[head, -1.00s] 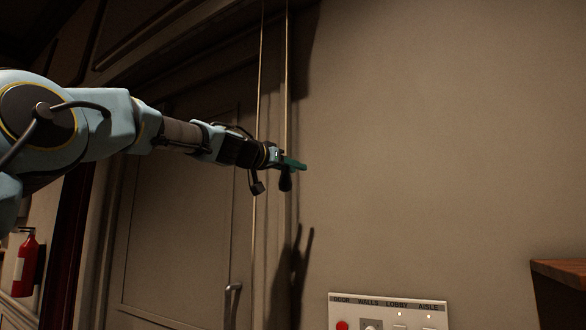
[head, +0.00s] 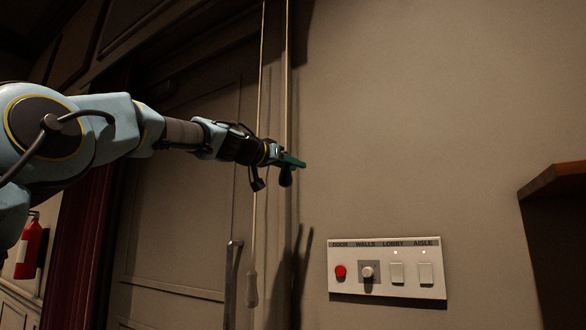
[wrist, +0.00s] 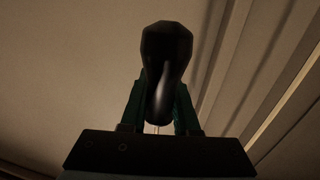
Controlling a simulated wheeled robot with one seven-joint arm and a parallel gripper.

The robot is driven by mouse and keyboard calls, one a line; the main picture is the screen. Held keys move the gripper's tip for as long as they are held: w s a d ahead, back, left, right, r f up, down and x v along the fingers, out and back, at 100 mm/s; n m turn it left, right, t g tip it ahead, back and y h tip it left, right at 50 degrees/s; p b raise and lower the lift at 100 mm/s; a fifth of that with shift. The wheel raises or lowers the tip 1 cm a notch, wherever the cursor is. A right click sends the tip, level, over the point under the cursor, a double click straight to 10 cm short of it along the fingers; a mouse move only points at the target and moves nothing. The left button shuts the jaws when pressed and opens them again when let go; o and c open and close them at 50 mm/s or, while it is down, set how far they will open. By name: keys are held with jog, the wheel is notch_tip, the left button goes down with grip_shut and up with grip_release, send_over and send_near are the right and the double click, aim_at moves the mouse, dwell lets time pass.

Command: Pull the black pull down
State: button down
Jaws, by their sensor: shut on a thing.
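The black pull (head: 286,178) hangs at the lower end of a taut cord (head: 287,80) near the middle of the head view. My gripper (head: 292,161) is shut on the black pull. In the wrist view the pull (wrist: 167,55) stands between the two green fingers, with its wide rounded end beyond the fingertips. The fingers hide part of its sides. A second cord with a pale pull (head: 251,290) hangs to the left and lower down, apart from my gripper.
A wall panel (head: 387,288) with a red button, a knob and two switches is below right. A door with a handle (head: 233,280) is at left. A fire extinguisher (head: 29,248) is far left. A wooden shelf (head: 556,180) juts in at right. The wall between is bare.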

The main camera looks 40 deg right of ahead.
notch_tip(320, 180, down, 42)
jog(key=b, duration=4.1)
jog(key=shift+f+b, duration=0.15)
jog(key=shift+b, duration=0.2)
jog(key=c, duration=0.6)
grip_release()
jog(key=shift+c, duration=0.2)
jog(key=shift+a, duration=0.1)
jog(key=s+a+b, duration=0.1)
jog(key=a+b, duration=0.3)
jog(key=a, duration=0.6)
jog(key=shift+a, duration=0.25)
